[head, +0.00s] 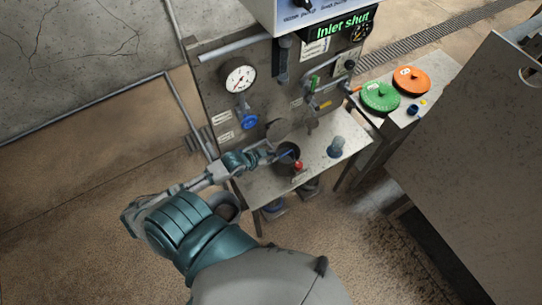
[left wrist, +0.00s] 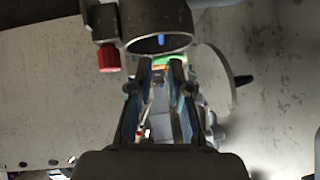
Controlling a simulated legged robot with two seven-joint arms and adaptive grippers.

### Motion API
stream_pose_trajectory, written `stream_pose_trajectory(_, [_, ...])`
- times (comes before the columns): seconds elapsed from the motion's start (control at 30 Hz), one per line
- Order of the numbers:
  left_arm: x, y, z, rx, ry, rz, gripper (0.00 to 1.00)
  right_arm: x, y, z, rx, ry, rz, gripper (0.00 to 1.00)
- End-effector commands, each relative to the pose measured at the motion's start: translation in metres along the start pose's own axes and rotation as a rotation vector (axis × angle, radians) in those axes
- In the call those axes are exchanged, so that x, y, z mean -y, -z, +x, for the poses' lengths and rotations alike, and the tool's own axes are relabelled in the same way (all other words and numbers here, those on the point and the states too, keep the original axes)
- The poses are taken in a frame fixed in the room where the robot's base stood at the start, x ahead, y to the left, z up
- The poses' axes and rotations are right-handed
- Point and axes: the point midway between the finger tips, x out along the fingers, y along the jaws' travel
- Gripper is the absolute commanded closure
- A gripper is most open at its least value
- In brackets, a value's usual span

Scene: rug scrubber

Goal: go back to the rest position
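My left arm comes in from the bottom of the head view and reaches up and right to the panel. My left gripper (head: 272,154) is just left of a dark round cup or pipe end (head: 288,153) with a red knob (head: 298,166). My right gripper is out of view.
A steel panel carries a pressure gauge (head: 239,77), a blue valve (head: 250,121) and a sign reading "Inlet shut" (head: 343,36). A blue-grey knob (head: 336,146) stands on the shelf. Green (head: 380,97) and orange (head: 411,81) lids lie on a side table. Floor at left is clear.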

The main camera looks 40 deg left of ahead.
Motion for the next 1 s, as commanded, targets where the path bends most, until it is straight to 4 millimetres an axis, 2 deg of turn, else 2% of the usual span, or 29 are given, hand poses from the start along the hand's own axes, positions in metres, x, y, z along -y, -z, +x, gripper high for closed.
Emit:
stream_pose_trajectory(0.37, [-0.007, -0.001, 0.000, 0.009, -0.003, -0.002, 0.82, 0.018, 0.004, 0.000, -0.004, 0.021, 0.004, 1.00])
stream_pose_trajectory(0.47, [-0.033, -0.011, -0.004, 0.060, -0.021, -0.018, 0.82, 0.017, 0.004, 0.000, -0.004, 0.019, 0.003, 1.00])
stream_pose_trajectory(0.53, [-0.059, -0.021, -0.011, 0.118, -0.033, -0.037, 0.82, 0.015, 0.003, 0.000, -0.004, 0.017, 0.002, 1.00])
stream_pose_trajectory(0.7, [-0.113, -0.041, -0.039, 0.277, -0.040, -0.098, 0.82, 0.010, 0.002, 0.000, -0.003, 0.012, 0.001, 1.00])
stream_pose_trajectory(1.0, [-0.164, -0.060, -0.094, 0.499, -0.006, -0.229, 0.82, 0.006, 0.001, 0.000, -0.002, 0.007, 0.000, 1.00])
